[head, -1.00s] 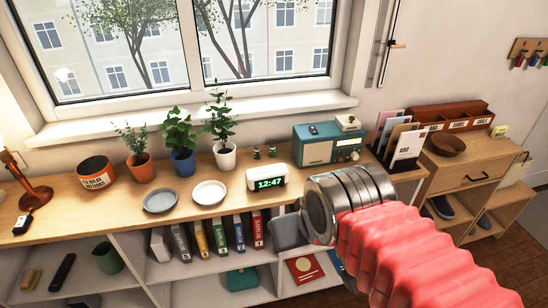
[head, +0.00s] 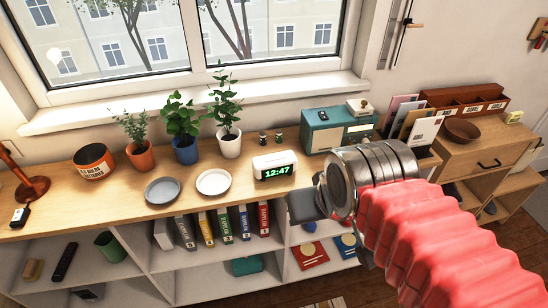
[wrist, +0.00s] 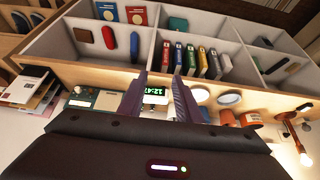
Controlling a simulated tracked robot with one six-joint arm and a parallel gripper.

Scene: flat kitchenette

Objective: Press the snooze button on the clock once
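The clock (head: 275,165) is a white rounded box with green digits reading 12:47, upright near the front edge of the wooden shelf top. Its snooze button cannot be made out. My gripper (head: 303,207) shows in the head view as a dark grey finger, right of and nearer than the clock, apart from it. In the wrist view, the picture is turned over; the two fingers of my gripper (wrist: 161,75) stand apart with nothing held. The clock's display (wrist: 155,91) shows in the gap between them, farther off.
A white plate (head: 213,182) and a grey plate (head: 164,190) lie left of the clock. Potted plants (head: 230,145) stand behind the plates. Two small jars (head: 263,138) stand behind the clock. A teal radio (head: 325,140) stands at its right rear.

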